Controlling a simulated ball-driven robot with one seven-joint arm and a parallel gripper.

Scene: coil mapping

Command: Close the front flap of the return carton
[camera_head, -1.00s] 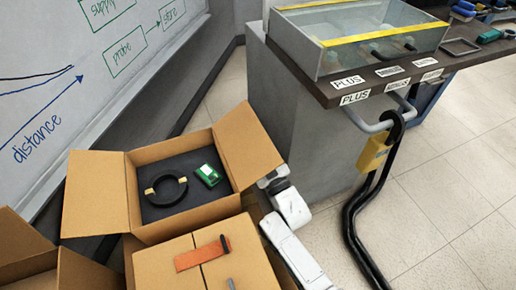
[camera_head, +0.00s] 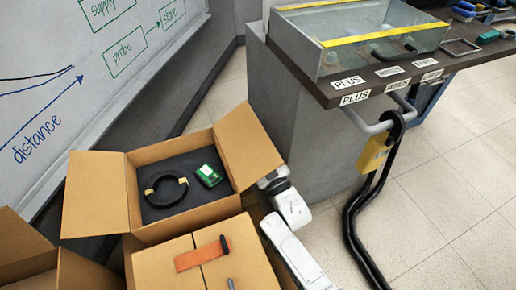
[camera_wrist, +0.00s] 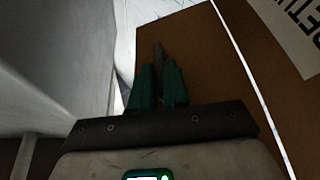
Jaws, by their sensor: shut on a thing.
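An open brown carton (camera_head: 190,222) stands left of centre in the head view. Its left flap (camera_head: 95,195) and right flap (camera_head: 246,147) stand open. Inside, on dark lining, lie a black ring (camera_head: 181,198) with two yellowish blocks and a green device (camera_head: 208,175). My arm is beside the right flap; my gripper is hidden in this view. In the wrist view, my gripper (camera_wrist: 158,68) has its teal fingers close together on a narrow dark tab (camera_wrist: 158,50) in front of a brown cardboard panel (camera_wrist: 205,65). A partly visible white label (camera_wrist: 298,30) lies right of it.
A closed carton with an orange strip (camera_head: 203,254) and dark handles stands in front, close to my arm. Another open carton (camera_head: 25,255) is at lower left. A grey cabinet and bench (camera_head: 300,120) stand right of my arm, with black cables (camera_head: 355,215) hanging.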

